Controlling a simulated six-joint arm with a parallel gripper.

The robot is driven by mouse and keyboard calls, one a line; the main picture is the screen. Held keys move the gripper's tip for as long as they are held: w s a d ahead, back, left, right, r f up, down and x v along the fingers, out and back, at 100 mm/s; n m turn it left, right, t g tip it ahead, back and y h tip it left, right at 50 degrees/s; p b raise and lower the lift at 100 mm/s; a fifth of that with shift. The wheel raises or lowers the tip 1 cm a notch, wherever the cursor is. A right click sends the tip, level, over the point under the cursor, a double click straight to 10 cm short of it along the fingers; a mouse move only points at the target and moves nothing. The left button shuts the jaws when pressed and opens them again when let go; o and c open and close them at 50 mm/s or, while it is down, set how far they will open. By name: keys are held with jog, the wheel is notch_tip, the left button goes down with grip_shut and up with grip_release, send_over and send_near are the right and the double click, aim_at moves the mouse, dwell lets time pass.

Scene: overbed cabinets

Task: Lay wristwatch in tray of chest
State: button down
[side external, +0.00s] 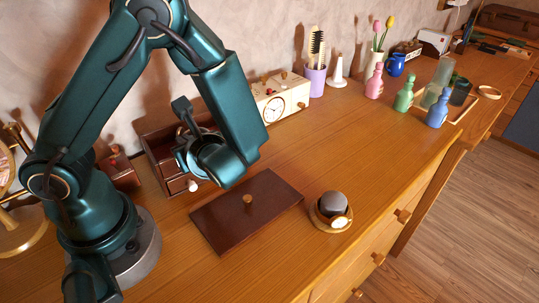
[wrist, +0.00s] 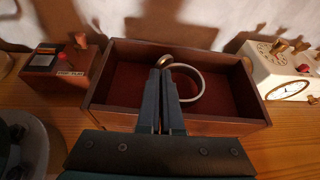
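The chest (side external: 158,150) is a dark brown wooden box, open on top. Its tray (wrist: 225,84), lined in dark red, spans the middle of the wrist view. My gripper (wrist: 166,74) is over the tray with its fingers close together. They are shut on the wristwatch (wrist: 201,84), a pale round loop with a brass-coloured case at the fingertips. The loop stands on edge within the tray's outline. I cannot tell whether it touches the tray floor. In the side view, my gripper (side external: 183,155) hides much of the chest and most of the watch.
A dark brown lid (side external: 225,218) with a knob lies flat before the chest. A round wooden dish (side external: 319,222) with a grey cushion and a pale disc is to its right. A cream clock box (side external: 284,99) and a small brown box (wrist: 66,66) flank the chest.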

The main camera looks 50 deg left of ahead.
jog(key=shift+s+f, duration=0.1)
jog(key=shift+f, duration=0.3)
